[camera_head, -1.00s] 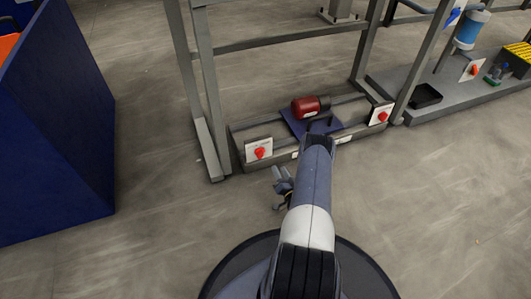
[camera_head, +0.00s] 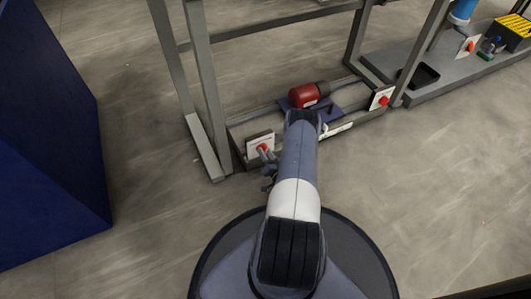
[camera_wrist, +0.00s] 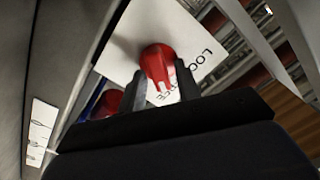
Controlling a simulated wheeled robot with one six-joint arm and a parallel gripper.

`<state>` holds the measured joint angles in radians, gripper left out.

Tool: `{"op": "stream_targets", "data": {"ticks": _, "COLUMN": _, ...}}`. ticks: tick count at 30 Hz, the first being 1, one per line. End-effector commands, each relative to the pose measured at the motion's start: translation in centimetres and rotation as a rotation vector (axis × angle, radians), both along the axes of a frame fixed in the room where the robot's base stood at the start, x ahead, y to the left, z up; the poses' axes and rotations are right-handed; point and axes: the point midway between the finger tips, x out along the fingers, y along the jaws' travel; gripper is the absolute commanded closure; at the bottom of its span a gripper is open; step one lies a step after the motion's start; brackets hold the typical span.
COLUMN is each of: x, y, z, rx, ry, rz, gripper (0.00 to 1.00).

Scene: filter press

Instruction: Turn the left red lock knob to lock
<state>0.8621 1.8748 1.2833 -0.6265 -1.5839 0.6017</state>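The left red lock knob (camera_head: 262,148) sits on a white plate (camera_head: 255,139) at the left end of the low grey frame. In the wrist view the knob (camera_wrist: 157,62) is large, with a pale pointer mark, on the white plate (camera_wrist: 128,35) with partly hidden black lettering. My gripper (camera_head: 266,156) is at the knob. In the wrist view its two dark fingers (camera_wrist: 158,78) stand on either side of the knob's lower part, apart, with narrow gaps seeming to show. Contact with the knob cannot be told for certain.
A red motor (camera_head: 304,95) sits mid-frame, right of the knob. A second red knob (camera_head: 384,101) on a white plate is at the frame's right end. Dark blue panel (camera_head: 50,140) at left; open floor in front.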

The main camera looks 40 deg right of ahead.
Motion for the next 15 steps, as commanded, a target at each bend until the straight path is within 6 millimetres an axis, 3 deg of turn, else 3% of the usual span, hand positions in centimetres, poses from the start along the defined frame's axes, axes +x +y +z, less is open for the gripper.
{"op": "stream_targets", "data": {"ticks": 11, "x": 0.02, "y": -0.01, "z": 0.01, "rx": 0.000, "ry": 0.000, "rz": 0.000, "gripper": 0.99}}
{"op": "stream_targets", "data": {"ticks": 15, "x": 0.02, "y": -0.02, "z": 0.02, "rx": -0.001, "ry": 0.000, "rz": 0.000, "gripper": 1.00}}
